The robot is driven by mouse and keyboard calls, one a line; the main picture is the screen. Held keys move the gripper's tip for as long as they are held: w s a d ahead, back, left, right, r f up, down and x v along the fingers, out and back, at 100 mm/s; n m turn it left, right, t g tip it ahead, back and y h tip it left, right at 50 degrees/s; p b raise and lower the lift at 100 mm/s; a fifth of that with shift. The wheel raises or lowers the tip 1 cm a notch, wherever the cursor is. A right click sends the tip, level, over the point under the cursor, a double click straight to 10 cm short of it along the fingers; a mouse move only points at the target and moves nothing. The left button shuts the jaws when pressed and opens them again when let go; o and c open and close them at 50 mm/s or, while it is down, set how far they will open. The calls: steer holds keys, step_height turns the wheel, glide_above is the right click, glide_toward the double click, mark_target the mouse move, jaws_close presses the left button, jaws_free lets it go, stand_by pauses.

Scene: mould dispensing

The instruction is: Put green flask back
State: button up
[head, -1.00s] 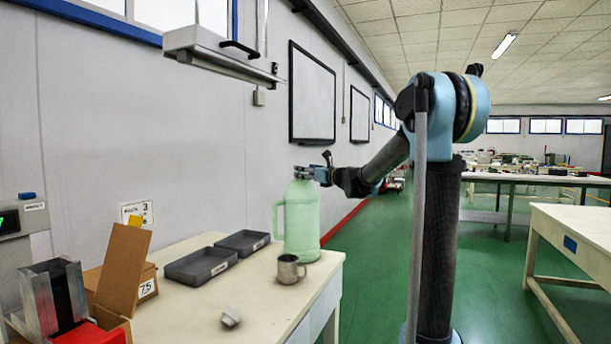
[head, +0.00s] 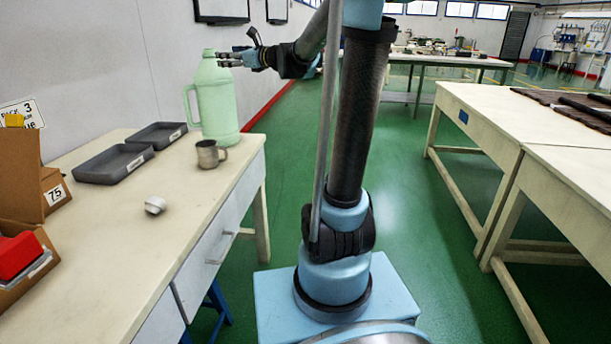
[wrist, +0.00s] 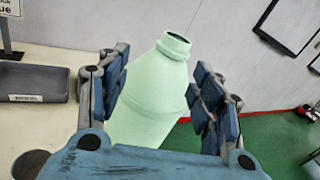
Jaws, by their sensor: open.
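The green flask (head: 217,105) stands upright on the cream table (head: 130,232), near its far right corner. Its neck is open with no cap on it, and its handle is on its left side in the head view. My gripper (head: 222,59) is at the flask's upper part, on its right side in the head view. In the wrist view the flask (wrist: 150,95) shows between the two open fingers of my gripper (wrist: 160,88), with a visible gap on the right. I cannot tell whether the left finger touches it.
A metal mug (head: 208,154) stands close in front of the flask. Two grey trays (head: 112,176) lie left of it. A small white cap-like piece (head: 155,205) lies nearer. Cardboard boxes (head: 22,160) and a red item (head: 17,254) are at left.

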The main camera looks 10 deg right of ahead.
steer(key=s+d+f+n+g+h, duration=0.2)
steer(key=s+f+n+g+h, duration=0.1)
steer(key=s+f+n, duration=0.65)
steer(key=s+d+f+n+g+h, duration=0.3)
steer(key=s+f+n, duration=0.4)
steer(key=s+f, duration=0.6)
steer(key=s+d+f+n+g+h, duration=0.2)
steer(key=s+d+f+n+h, duration=0.1)
steer(key=s+d+f, duration=0.3)
steer(key=s+d+f+n+g+h, duration=0.2)
steer(key=s+d+f+n, duration=0.3)
steer(key=s, duration=0.8)
steer(key=d+f+h, duration=0.1)
steer(key=d+f, duration=0.1)
steer(key=d, duration=0.2)
steer(key=shift+d+f+n+h, duration=0.2)
steer(key=shift+d+n+h, duration=0.15)
steer(key=shift+d+h, duration=0.05)
steer(key=shift+w+f, duration=0.2)
steer(key=shift+w, duration=0.3)
